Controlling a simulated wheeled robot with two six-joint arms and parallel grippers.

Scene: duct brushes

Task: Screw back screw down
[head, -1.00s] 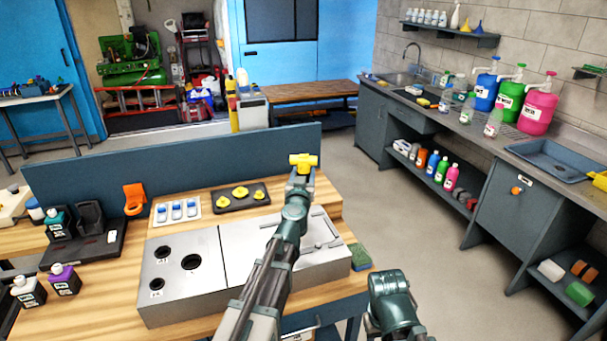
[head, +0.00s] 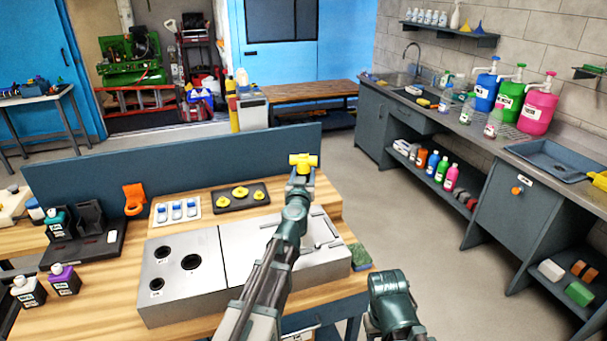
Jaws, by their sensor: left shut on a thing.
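My left gripper (head: 302,173) is shut on a yellow knob-like screw (head: 303,159) and holds it up at the back right of the workbench. The jaws themselves are small and hard to make out. Three similar yellow pieces (head: 240,193) sit in a dark tray (head: 227,207) to its left. A steel block (head: 200,288) with several round dark holes on its left part lies in front. Its right part carries thin rods (head: 327,243) and is partly hidden by my left arm. My right arm shows at the bottom, but its gripper is out of view.
A blue-grey panel (head: 150,171) stands along the bench's back. A pale tray of blue-white pieces (head: 177,211), an orange holder (head: 134,200) and dark bottles (head: 64,280) are at left. A green sponge (head: 361,257) lies at the right edge. Open floor is to the right.

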